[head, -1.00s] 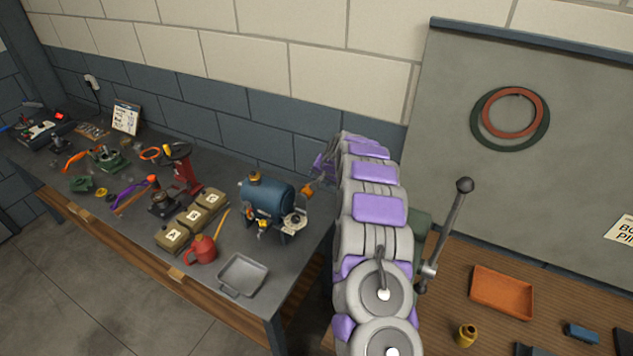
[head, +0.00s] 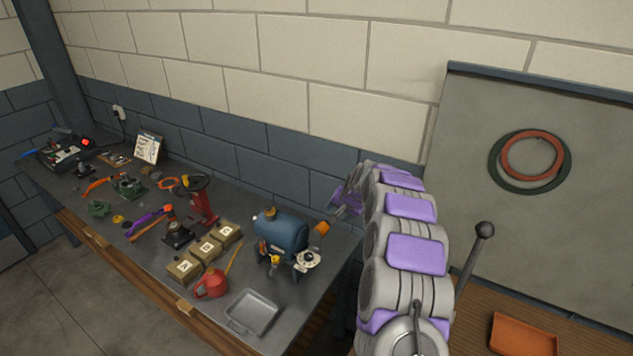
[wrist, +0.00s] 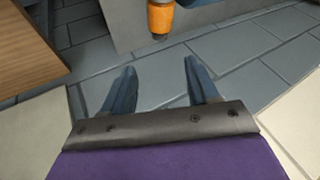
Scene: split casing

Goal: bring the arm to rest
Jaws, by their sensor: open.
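My arm stretches out at the right of the head view, and my gripper (head: 345,200) is at its far end by the wall, partly hidden by my arm links. In the wrist view my gripper (wrist: 160,78) has its two fingers spread apart with nothing between them.
Several boxes with letters (head: 207,252), a red can (head: 211,285) and a grey tray (head: 252,312) are on the bench. The block wall (head: 300,150) is close behind my gripper. A lever with a ball knob (head: 484,230) and an orange tray (head: 523,335) are at the right.

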